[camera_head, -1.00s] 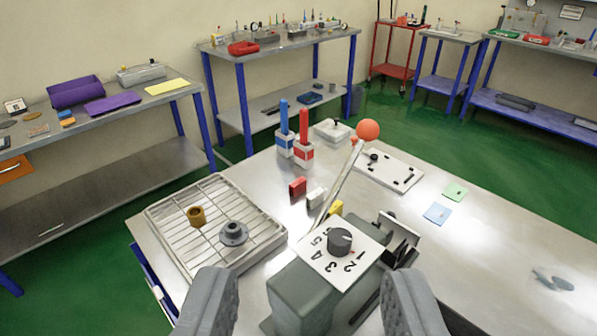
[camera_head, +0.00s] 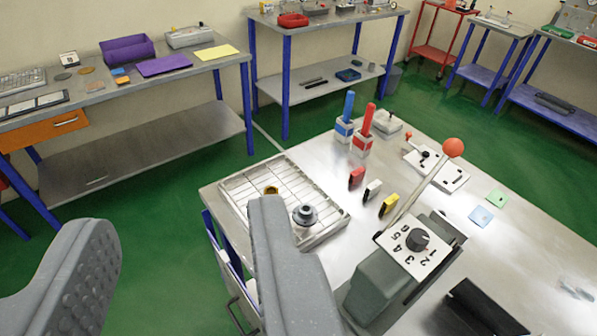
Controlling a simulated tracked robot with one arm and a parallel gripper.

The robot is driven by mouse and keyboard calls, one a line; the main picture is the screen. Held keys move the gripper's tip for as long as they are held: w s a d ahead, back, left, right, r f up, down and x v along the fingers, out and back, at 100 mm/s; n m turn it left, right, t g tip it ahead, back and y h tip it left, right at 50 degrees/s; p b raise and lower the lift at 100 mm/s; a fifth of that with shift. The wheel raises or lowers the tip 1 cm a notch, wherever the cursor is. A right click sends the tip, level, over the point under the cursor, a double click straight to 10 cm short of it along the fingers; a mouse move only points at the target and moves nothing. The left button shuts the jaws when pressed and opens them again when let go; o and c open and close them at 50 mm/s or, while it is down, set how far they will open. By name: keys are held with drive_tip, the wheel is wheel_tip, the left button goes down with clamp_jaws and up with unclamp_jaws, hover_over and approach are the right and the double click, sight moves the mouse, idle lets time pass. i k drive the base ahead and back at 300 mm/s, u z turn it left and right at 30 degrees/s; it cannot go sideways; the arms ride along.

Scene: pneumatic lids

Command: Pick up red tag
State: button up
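The red tag (camera_head: 356,177) is a small upright red block on the metal workbench (camera_head: 455,222). It stands in a row with a white tag (camera_head: 372,189) and a yellow tag (camera_head: 388,205). My gripper (camera_head: 180,228) is open and empty, with two grey fingers wide apart at the lower left. It is left of the red tag and apart from it. The right finger overlaps part of the wire rack in the picture, and the left finger is over the green floor.
A wire rack (camera_head: 262,180) holds a brass part and a grey knob (camera_head: 305,215). A grey-green device with a numbered dial (camera_head: 418,240) and a red-balled lever (camera_head: 452,147) stands right of the tags. Blue (camera_head: 345,118) and red (camera_head: 365,122) handles stand behind them.

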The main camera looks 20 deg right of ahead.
sight(357, 174)
drive_tip(key=u, duration=1.5)
drive_tip(key=i, duration=1.95)
drive_tip(key=z, duration=3.25)
drive_tip(key=i, duration=0.95)
drive_tip(key=z, duration=0.15)
